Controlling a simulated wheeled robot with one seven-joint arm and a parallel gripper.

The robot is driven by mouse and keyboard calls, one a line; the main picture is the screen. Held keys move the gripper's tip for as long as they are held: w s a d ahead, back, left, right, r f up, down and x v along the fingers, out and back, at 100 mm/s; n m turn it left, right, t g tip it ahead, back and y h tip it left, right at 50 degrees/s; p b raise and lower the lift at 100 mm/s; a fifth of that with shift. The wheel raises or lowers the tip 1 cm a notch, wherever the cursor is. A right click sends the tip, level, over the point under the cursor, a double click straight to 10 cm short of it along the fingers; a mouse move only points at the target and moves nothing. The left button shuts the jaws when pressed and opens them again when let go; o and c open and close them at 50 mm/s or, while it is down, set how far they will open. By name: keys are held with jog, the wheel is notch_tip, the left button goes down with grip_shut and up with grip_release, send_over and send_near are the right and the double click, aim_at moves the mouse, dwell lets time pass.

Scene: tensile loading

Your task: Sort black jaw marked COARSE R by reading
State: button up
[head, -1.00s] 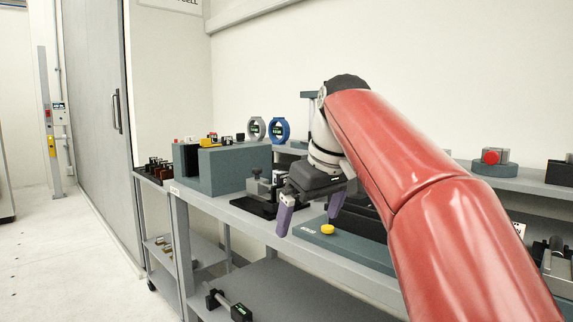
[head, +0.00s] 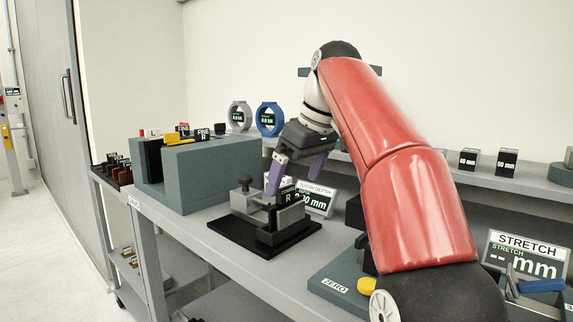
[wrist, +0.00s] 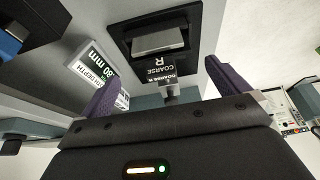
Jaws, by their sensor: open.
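The black jaw marked COARSE R (head: 288,195) sits in the grey clamp-like fixture (head: 240,202) on a black base plate. In the wrist view its lettering (wrist: 160,72) shows upside down, between my fingers in the picture. My gripper (head: 296,181) is open, with purple fingers pointing down around and above the jaw; I cannot tell whether they touch it. The wrist view also shows both fingers apart (wrist: 163,78). The TOOTH DEPTH display (head: 317,198) stands just behind the fixture with a lit reading in mm, its leading digits unclear.
A large grey-green block holder (head: 205,172) with jaws, some marked FINE, stands to the left. A dark-bedded device with a ZERO label (head: 335,287) and yellow button is at right front. A STRETCH display (head: 527,258) stands farther right. Round gauges (head: 269,118) stand behind.

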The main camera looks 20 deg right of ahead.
aim_at(288, 197)
jog(key=shift+w+f, duration=0.15)
jog(key=shift+w, duration=0.15)
jog(key=b+x, duration=0.2)
jog(key=x, duration=0.5)
jog(key=shift+a+f+b, duration=0.1)
jog(key=shift+f+b, duration=0.05)
jog(key=shift+b, duration=0.25)
jog(key=c, duration=1.4)
jog(key=o, duration=1.4)
